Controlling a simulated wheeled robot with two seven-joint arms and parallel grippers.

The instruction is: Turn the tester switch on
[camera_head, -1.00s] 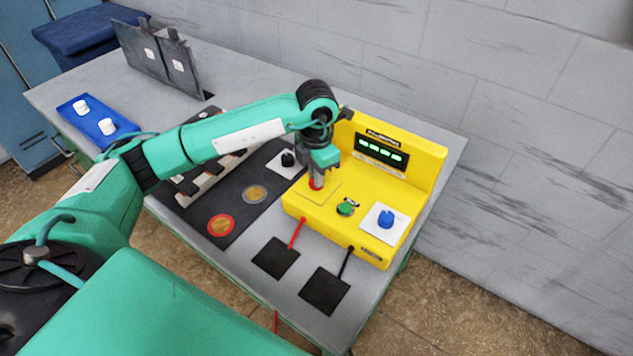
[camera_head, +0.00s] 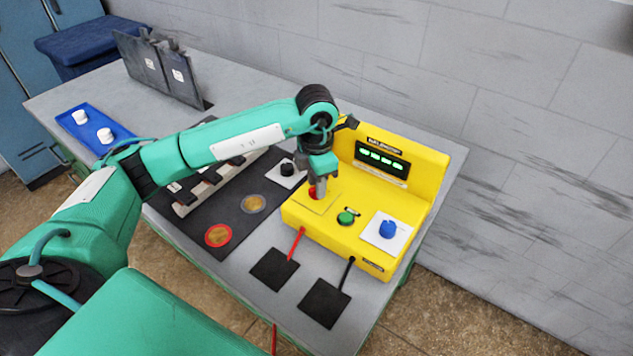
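The yellow tester (camera_head: 365,220) stands at the right end of the grey table, with a lit green display (camera_head: 381,160) on its raised back. On its top are a red button (camera_head: 313,193), a green button (camera_head: 347,216) and a blue knob (camera_head: 387,229) on a white plate. My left gripper (camera_head: 318,190) points down right at the red button and hides part of it. Its fingers look close together, but I cannot tell whether they are shut or whether they touch the button. My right gripper is not in view.
A black mat (camera_head: 232,226) with two round discs and a black knob (camera_head: 287,168) lies left of the tester. Two black pads (camera_head: 324,303) lie in front, wired to it. A wall stands behind.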

